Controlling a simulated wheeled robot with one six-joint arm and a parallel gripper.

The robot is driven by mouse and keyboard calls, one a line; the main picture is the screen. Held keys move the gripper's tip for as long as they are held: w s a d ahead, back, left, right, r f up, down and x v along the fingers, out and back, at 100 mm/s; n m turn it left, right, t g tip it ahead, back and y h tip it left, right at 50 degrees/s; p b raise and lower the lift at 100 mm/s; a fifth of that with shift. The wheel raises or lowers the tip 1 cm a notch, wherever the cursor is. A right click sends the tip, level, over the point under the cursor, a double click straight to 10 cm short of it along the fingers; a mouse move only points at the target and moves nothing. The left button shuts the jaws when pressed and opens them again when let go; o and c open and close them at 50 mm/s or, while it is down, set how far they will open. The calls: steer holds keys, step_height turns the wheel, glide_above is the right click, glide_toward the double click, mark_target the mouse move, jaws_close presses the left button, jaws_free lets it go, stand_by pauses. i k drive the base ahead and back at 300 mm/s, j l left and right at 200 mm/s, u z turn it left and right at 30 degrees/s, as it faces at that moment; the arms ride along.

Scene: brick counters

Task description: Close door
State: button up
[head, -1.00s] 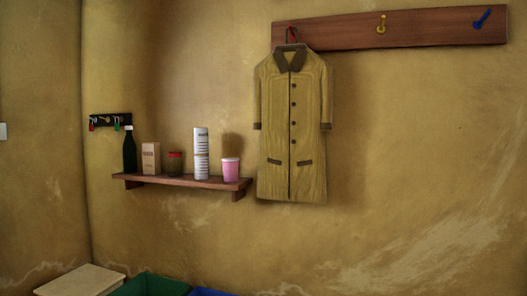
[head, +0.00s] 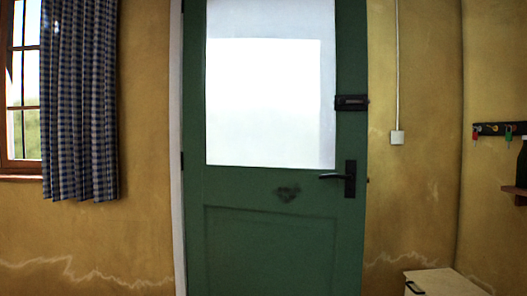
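The green door (head: 240,240) fills the middle of the head view, with a large bright glass pane (head: 263,100) in its upper half. A black lever handle (head: 349,180) is on its right side, and a black lock (head: 351,103) sits above that. A white frame strip (head: 178,150) shows along the left edge, where small dark hinges sit. No frame shows at the right edge, where a small dark latch part sticks out against the wall. The door appears to stand open, but the angle is hard to tell. My gripper is not in view.
A curtained window (head: 80,100) is on the left wall. A light switch (head: 397,138) with a conduit is right of the door. The floor is out of view.

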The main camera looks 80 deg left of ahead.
mark_target(262, 231)
steer(key=u, duration=2.95)
